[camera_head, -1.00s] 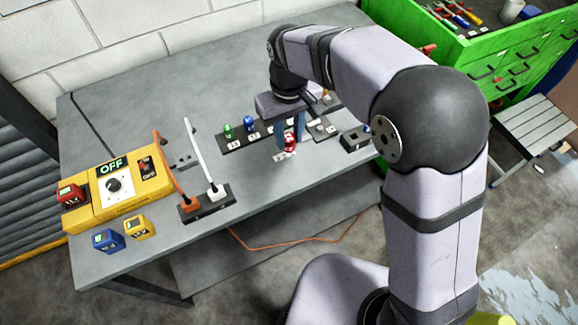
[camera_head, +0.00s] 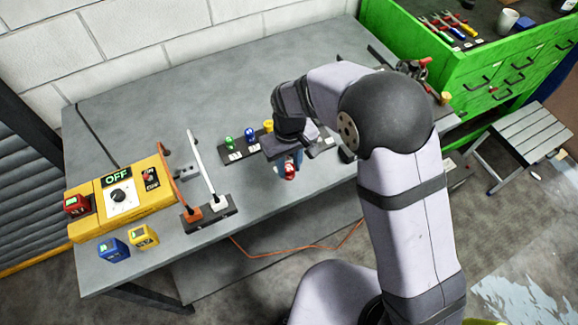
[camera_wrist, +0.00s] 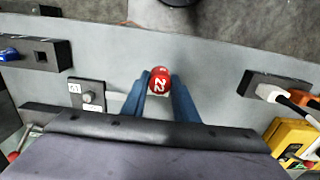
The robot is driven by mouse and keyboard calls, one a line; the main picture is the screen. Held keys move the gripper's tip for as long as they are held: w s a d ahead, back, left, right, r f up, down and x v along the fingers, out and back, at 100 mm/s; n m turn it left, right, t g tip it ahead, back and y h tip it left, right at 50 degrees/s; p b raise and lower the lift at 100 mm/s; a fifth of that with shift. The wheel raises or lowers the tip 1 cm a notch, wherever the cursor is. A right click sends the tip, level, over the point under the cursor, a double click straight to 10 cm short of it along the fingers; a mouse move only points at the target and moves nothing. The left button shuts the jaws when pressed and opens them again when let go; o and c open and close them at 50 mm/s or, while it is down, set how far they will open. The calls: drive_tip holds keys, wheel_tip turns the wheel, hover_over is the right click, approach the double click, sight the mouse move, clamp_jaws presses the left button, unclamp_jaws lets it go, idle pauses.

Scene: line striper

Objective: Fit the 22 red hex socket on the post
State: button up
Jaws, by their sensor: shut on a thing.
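My gripper (camera_wrist: 160,98) has blue fingers and is shut on the red socket (camera_wrist: 160,82), which bears a white 22. In the head view, my gripper (camera_head: 287,166) holds the red socket (camera_head: 290,172) near the front edge of the table. In the wrist view, a grey plate with a white label and a round light post (camera_wrist: 88,97) lies left of the socket, apart from it. My arm hides part of this area in the head view. Whether the socket touches the table is unclear.
A dark rack holds green (camera_head: 229,143), blue (camera_head: 250,134) and yellow (camera_head: 268,125) sockets behind my gripper. A dark block with a square hole (camera_wrist: 40,55) lies left in the wrist view.

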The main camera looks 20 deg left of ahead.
sight(289, 168)
drive_tip(key=shift+f, duration=0.85)
drive_tip(key=shift+f, duration=0.2)
drive_tip(key=o, duration=1)
drive_tip(key=shift+r, duration=0.1)
wheel_tip(289, 168, up, 12)
drive_tip(key=b, duration=0.2)
drive_tip(key=shift+r+b, duration=0.15)
drive_tip(key=shift+b, duration=0.25)
